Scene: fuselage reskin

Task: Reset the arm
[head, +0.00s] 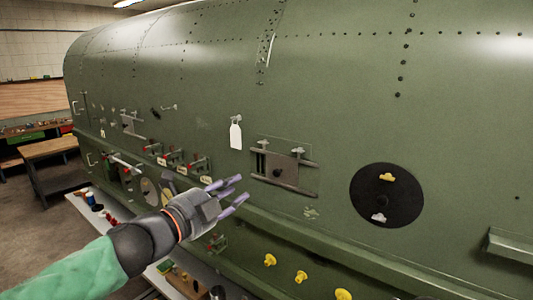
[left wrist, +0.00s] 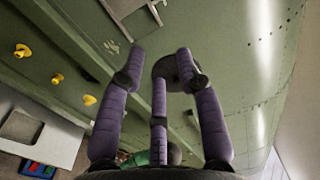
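My left gripper (head: 232,190) reaches in from the lower left in the head view, in front of the green fuselage (head: 330,80). Its purple fingers are spread with nothing between them, and they also show spread in the left wrist view (left wrist: 160,75). The fingers appear apart from the fuselage skin, though the exact gap is hard to judge. A green sleeve (head: 70,270) covers my left forearm. My right gripper is not in view.
Yellow knobs (head: 301,277) line the lower edge. A workbench (head: 50,150) stands at the far left; floor beside it is open.

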